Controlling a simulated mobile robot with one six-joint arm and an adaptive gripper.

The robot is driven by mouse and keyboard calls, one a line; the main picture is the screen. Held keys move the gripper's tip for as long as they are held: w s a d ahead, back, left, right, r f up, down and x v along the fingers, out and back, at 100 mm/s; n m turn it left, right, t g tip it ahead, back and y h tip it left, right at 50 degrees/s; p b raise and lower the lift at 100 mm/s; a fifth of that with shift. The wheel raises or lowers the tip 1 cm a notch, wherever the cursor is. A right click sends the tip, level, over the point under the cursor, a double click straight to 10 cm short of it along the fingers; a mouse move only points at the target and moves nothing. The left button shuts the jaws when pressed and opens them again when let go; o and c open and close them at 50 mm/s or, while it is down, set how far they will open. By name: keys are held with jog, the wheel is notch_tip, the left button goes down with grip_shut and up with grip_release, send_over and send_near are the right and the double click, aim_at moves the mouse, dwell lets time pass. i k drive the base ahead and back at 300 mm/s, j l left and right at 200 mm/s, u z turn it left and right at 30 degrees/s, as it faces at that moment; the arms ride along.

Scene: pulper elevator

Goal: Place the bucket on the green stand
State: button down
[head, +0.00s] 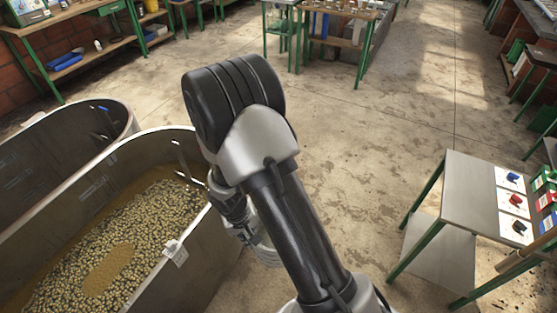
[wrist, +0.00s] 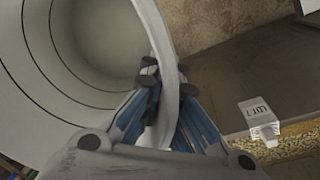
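The white bucket (wrist: 95,50) fills the upper left of the wrist view, with its open mouth and dark rings inside showing. My gripper (wrist: 165,78) has a finger on each side of the bucket's rim and appears shut on it. In the head view my gripper (head: 243,232) hangs beside the tank, and part of the bucket (head: 266,252) shows below it; my arm hides the rest. A table with green legs (head: 461,190) and a grey top stands at the right; it may be the green stand, as several pieces of furniture here have green legs.
A metal tank (head: 205,262) with pale beans in brown liquid is at the left, with a label marker (wrist: 258,113) on its rim. A second tank (head: 60,150) lies behind it. Colored items (head: 515,200) occupy the table's right side. Open concrete floor (head: 370,140) lies between.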

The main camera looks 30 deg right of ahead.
aim_at(471, 188)
jog(key=z, duration=1.35)
